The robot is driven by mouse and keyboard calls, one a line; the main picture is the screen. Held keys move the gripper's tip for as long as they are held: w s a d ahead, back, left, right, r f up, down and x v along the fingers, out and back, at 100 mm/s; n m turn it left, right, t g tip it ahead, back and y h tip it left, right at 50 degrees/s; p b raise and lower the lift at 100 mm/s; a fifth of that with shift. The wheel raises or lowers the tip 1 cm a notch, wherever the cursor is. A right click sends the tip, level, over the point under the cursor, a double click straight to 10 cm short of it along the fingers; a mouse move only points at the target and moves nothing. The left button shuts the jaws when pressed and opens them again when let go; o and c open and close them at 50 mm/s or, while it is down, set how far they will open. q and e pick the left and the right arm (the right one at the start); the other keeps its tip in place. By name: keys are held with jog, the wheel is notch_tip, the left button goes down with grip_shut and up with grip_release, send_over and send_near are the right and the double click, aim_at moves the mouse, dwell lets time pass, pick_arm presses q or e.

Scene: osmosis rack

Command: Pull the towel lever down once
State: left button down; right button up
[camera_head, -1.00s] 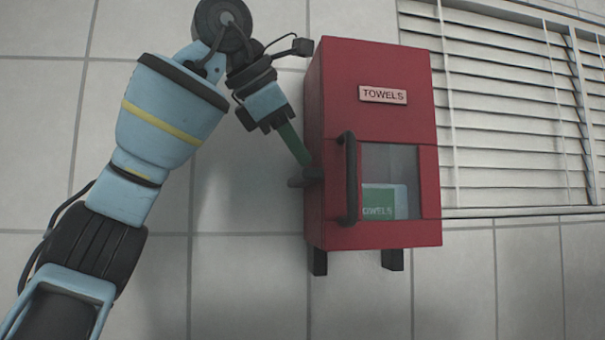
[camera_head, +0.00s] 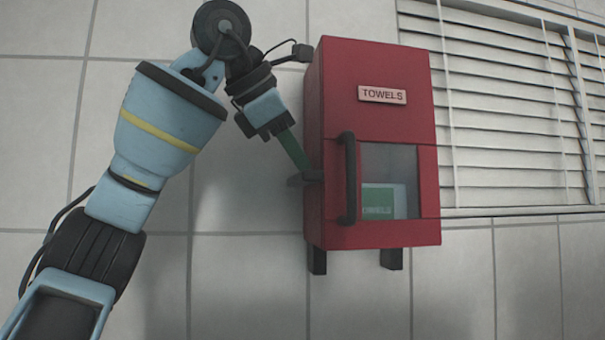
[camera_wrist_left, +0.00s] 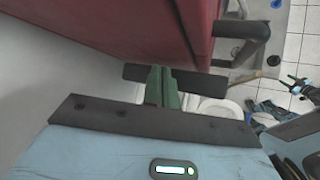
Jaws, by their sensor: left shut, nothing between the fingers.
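The red towel dispenser (camera_head: 372,75) hangs on the tiled wall, with a "TOWELS" plate and a small front window.
A dark vertical handle (camera_head: 348,180) stands out from the dispenser's front. Window blinds (camera_head: 505,120) are to its right. The wall left of and below the dispenser is bare. In the left wrist view, small blue and black parts at the right edge may be my own.

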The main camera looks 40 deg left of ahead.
pick_arm(q)
jog(key=shift+f, duration=1.35)
dwell(1.1)
jog(key=shift+r, duration=2)
jog(key=shift+r, duration=2.5)
